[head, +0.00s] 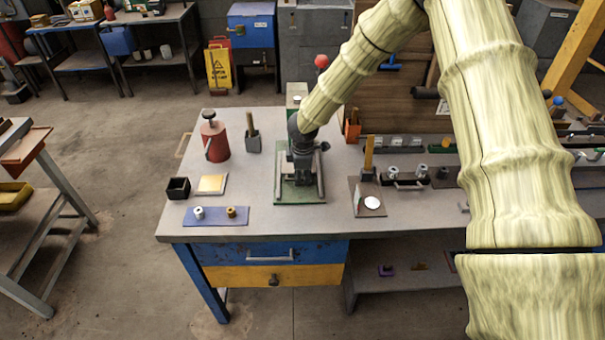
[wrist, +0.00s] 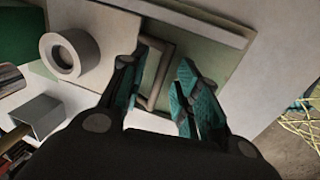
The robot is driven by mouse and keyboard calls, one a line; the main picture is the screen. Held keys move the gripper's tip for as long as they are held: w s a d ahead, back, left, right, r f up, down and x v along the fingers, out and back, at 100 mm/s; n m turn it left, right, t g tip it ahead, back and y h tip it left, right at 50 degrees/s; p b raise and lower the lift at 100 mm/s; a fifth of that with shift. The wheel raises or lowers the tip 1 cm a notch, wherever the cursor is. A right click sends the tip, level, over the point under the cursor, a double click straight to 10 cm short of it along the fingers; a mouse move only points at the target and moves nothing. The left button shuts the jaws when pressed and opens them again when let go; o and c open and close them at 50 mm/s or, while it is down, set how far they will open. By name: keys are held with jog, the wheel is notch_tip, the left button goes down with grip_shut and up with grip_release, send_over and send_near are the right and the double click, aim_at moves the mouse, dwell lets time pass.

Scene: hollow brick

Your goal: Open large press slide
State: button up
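The press stands on the bench in the head view, with a green base plate (head: 312,197), a pale column (head: 297,90) and a red knob (head: 321,61) on top. My arm and gripper (head: 303,170) cover most of its middle, so the slide cannot be made out there. In the wrist view my gripper (wrist: 160,68) is open, with teal-padded fingers spread apart. A dark rectangular handle frame (wrist: 157,82) on a pale green plate (wrist: 195,45) lies between the fingers, closer to the left one. I cannot tell whether that finger touches it.
An angled plate (head: 368,198) and several fixtures stand to the right. The wrist view also shows a grey cylinder (wrist: 85,48).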

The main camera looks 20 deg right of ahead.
jog(key=shift+s, duration=0.15)
grip_shut()
jog(key=shift+f, duration=0.1)
jog(key=shift+s+a, duration=0.1)
jog(key=shift+s, duration=0.1)
jog(key=s+a+b, duration=0.1)
jog(key=s, duration=0.2)
jog(key=s+b, duration=0.2)
jog(key=s, duration=0.1)
jog(key=s+a+b, duration=0.1)
jog(key=s, duration=0.2)
jog(key=shift+s+a+b, duration=0.3)
jog(key=shift+b, duration=0.1)
